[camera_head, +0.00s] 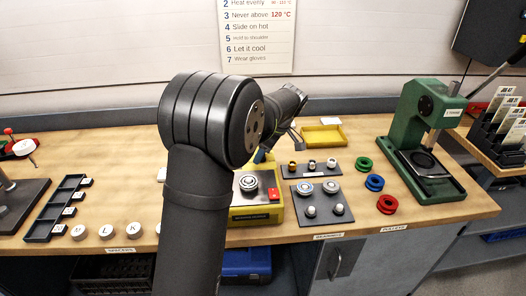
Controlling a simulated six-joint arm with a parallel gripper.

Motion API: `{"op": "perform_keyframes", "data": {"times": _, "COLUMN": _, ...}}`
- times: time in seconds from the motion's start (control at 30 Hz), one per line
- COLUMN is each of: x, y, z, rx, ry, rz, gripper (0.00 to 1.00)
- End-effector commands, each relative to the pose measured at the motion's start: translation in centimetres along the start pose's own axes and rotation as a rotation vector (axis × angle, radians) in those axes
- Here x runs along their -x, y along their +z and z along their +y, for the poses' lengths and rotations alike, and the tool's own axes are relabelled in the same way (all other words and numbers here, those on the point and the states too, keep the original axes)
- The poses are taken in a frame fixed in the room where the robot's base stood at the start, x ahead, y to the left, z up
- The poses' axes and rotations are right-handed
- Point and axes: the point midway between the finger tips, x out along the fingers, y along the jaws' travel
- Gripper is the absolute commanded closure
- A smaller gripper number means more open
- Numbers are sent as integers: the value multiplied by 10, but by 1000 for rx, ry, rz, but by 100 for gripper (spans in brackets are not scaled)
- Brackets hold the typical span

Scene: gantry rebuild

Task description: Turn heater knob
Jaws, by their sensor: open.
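The yellow heater (254,214) stands on the wooden bench just right of my arm, which hides its left part. A round silver piece (248,182) and a red patch (273,196) show on its top. I cannot make out for sure which part is the knob; it may be hidden behind my arm. My gripper (296,135) is partly seen beyond my wrist, above the back of the heater. It is open, and I see nothing held in it. I cannot tell whether it touches the heater.
A dark tray (329,218) with small metal parts lies right of the heater. Green (364,163), blue (374,183) and red (387,204) rings lie further right, before a green press (422,125). A yellow tray (323,136) lies behind. A slotted black rack (58,209) is left.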

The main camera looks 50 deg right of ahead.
Motion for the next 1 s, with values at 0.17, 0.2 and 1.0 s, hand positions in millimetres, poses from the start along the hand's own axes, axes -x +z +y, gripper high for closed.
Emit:
{"op": "perform_keyframes", "data": {"times": 0.17, "x": 0, "y": 0, "z": 0, "rx": 0, "ry": 0, "rz": 0, "gripper": 51}}
{"op": "perform_keyframes", "data": {"times": 0.2, "x": 0, "y": 0, "z": 0, "rx": 0, "ry": 0, "rz": 0, "gripper": 51}}
{"op": "perform_keyframes", "data": {"times": 1.0, "x": 0, "y": -1, "z": -2, "rx": -162, "ry": 65, "rz": 0, "gripper": 96}}
